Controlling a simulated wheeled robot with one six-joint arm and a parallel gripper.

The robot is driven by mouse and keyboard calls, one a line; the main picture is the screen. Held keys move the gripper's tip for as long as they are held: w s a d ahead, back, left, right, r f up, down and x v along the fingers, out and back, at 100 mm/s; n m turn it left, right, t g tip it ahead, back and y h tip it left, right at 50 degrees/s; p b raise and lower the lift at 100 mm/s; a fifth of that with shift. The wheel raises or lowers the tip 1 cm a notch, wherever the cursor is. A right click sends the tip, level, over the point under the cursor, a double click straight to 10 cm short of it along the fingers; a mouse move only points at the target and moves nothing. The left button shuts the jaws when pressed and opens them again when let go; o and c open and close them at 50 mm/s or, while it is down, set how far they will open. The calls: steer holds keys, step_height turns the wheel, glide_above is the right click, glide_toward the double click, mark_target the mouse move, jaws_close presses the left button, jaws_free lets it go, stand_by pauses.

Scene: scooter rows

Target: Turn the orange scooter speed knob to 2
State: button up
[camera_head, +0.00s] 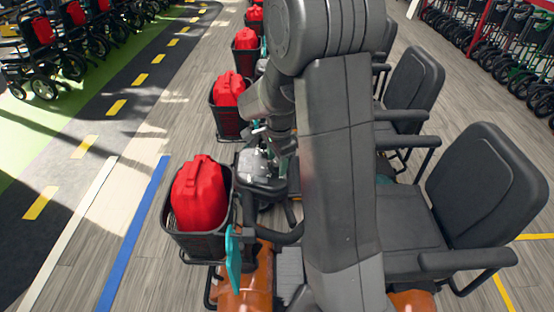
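The orange scooter (245,285) is at the bottom centre, with its orange body showing on both sides of my arm. Its black front basket holds a red bag (198,195), and a teal panel (233,258) stands beside the basket. Its black seat (485,190) is on the right. I cannot make out the speed knob or its setting; my arm covers much of the scooter's middle. My gripper (283,146) is small and partly hidden at the end of my arm, near the handlebar area beyond the front basket. I cannot tell whether it is open or touching anything.
More scooters with red bags in baskets (228,118) stand in a row behind, with black seats (412,85) on the right. Wheelchairs line the upper left (45,60) and upper right (510,50). The floor left of the row, by the blue line (135,235), is clear.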

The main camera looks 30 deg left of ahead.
steer(key=c, duration=0.9)
steer(key=shift+n, duration=0.3)
steer(key=n+b, duration=0.2)
steer(key=n, duration=0.2)
steer(key=shift+y, duration=0.4)
steer(key=n+b, duration=0.1)
steer(key=n, duration=0.4)
steer(key=shift+n+y, duration=0.4)
steer(key=n+b, duration=0.1)
steer(key=n, duration=0.2)
steer(key=shift+n, duration=0.3)
steer(key=n+b, duration=0.1)
steer(key=n, duration=0.2)
steer(key=shift+n+g+y+b, duration=0.3)
steer(key=shift+n+y+b, duration=0.1)
steer(key=n+b, duration=0.1)
steer(key=n, duration=0.4)
steer(key=shift+n+g+b, duration=0.3)
steer(key=shift+n+b, duration=0.1)
steer(key=shift+r, duration=0.1)
